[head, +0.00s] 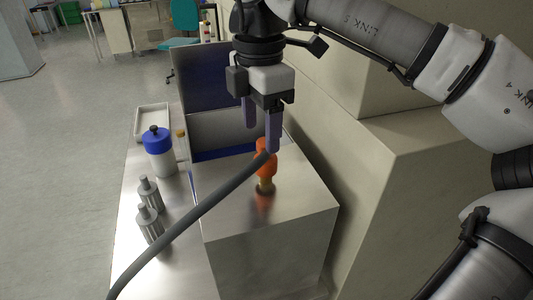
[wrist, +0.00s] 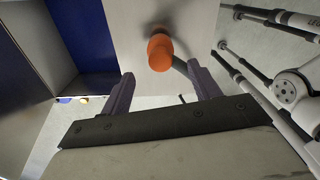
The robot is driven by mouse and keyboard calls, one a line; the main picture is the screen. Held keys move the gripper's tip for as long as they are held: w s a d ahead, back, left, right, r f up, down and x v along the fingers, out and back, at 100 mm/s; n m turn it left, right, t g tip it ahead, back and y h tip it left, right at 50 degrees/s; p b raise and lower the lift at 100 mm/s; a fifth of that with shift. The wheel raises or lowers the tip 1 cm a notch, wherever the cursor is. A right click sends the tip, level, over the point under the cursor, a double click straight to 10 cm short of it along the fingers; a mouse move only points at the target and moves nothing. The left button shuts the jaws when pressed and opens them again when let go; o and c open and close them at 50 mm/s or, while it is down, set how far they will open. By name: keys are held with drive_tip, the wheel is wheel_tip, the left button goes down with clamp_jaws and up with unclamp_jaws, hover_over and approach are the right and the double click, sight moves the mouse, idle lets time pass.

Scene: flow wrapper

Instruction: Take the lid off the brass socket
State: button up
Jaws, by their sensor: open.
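The brass socket (head: 265,187) stands upright on top of a shiny metal box (head: 270,260). An orange piece (head: 262,165) sits over the socket and hides its upper part. It also shows in the wrist view (wrist: 159,52) as a rounded orange head. A thick grey hose (head: 190,219) runs from the orange piece down to the lower left; it seems joined to it. No separate lid can be made out. My gripper (head: 261,138) is open, its purple fingers close above the orange piece. In the wrist view the orange head lies between and just beyond the fingertips, apart from both.
A white bottle with a blue cap (head: 160,152), several grey metal cylinders (head: 150,224) and a white tray (head: 152,120) stand on the bench at left. A blue panel (head: 208,78) rises behind the metal box. A beige machine wall (head: 345,165) stands close at right.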

sight(265, 157)
drive_tip(key=shift+f, duration=0.7)
drive_tip(key=f+p, duration=0.1)
drive_tip(key=f, duration=0.1)
drive_tip(key=d+f+p, duration=0.1)
drive_tip(key=f, duration=0.1)
drive_tip(key=shift+f, duration=0.25)
drive_tip(key=shift+w+a+f, duration=0.1)
drive_tip(key=shift+f, duration=0.3)
drive_tip(key=shift+c, duration=0.3)
drive_tip(key=c, duration=1.1)
